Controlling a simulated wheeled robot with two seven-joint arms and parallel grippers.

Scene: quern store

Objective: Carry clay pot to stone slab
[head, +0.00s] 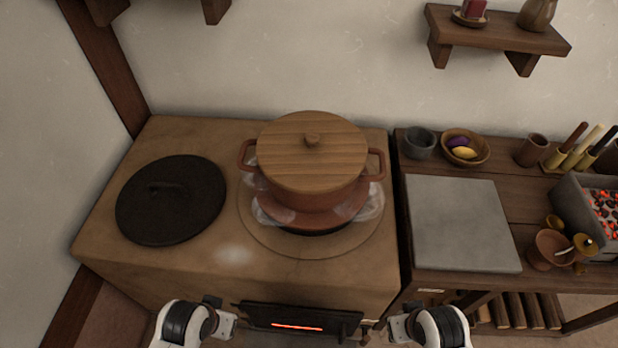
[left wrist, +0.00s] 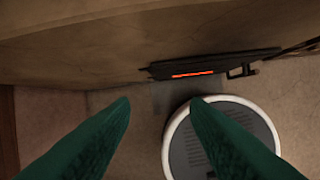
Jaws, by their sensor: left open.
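The clay pot (head: 312,205) is reddish-brown with two side handles and a round wooden lid (head: 310,150). It sits upright over the right-hand round plate of the clay stove, with pale, translucent wisps around its lower part. The stone slab (head: 460,225) is a flat grey square on the wooden bench to the right, and it is bare. My left gripper (head: 228,322) is low in front of the stove, apart from the pot. The left wrist view shows its green fingers (left wrist: 160,103) spread and empty. My right gripper (head: 393,327) is low at the stove's front right; its fingers are not clear.
A black lid (head: 171,199) lies on the stove's (head: 225,275) left. The firebox door (head: 300,319) glows at the front. A grey cup (head: 419,143) and a bowl (head: 466,148) stand behind the slab. A clay dish (head: 549,250) and an ember box (head: 580,205) are to its right.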

